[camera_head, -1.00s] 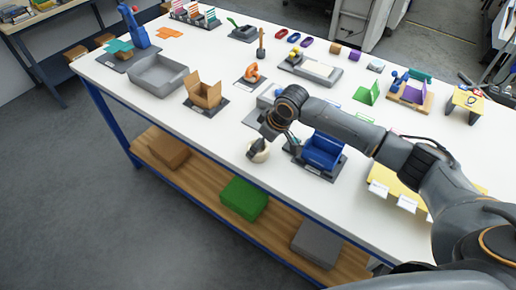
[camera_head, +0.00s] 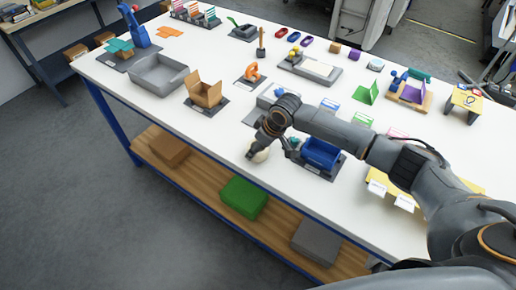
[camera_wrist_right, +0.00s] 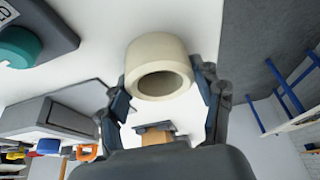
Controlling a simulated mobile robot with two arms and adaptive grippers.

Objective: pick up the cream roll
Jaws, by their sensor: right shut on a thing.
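The cream roll (camera_wrist_right: 157,55) is a short hollow cylinder between the two fingers of my right gripper (camera_wrist_right: 160,88) in the right wrist view. Both fingertips touch its sides, and the gripper is shut on it. In the head view the cream roll (camera_head: 260,154) shows partly, under my right gripper (camera_head: 255,151), at the table's front edge. The fingers hide part of it there. I cannot tell whether it still touches the table. My left gripper is not in view.
An open cardboard box (camera_head: 205,93) and a grey tray (camera_head: 158,76) stand to the left. The white table (camera_head: 190,121) is bare along its front edge left of the roll.

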